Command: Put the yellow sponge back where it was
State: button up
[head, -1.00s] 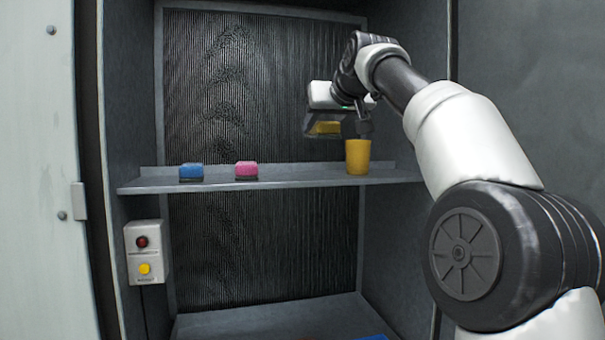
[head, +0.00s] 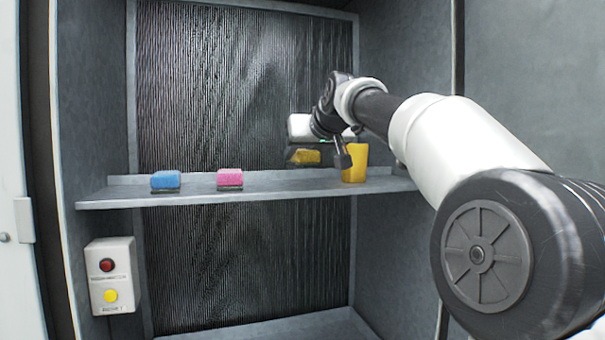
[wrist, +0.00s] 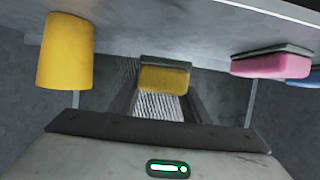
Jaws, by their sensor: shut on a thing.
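The yellow sponge (head: 305,157) is in my gripper (head: 297,156), which is shut on it. The gripper holds it in the air above the shelf, to the left of the yellow cup. In the wrist view the yellow sponge (wrist: 164,79), with a dark green layer on one side, sits between the two fingers (wrist: 160,100). The shelf (head: 270,187) runs across the cabinet, with bare space between the pink sponge and the cup. My arm's wrist partly covers the cup in the head view.
On the shelf stand a blue sponge (head: 165,180) at the left, a pink sponge (head: 230,178) right of it, and a yellow cup (head: 355,164) at the right. A control box (head: 112,275) with red and yellow buttons is on the left wall below.

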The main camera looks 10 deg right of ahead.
aim_at(303, 185)
notch_tip(303, 185, down, 4)
jog(key=shift+f+b, duration=0.2)
jog(key=shift+b, duration=0.15)
jog(key=o, duration=1)
jog(key=b+v, duration=0.3)
jog(key=v, duration=0.9)
jog(key=shift+r+b, duration=0.15)
jog(key=shift+b, duration=0.25)
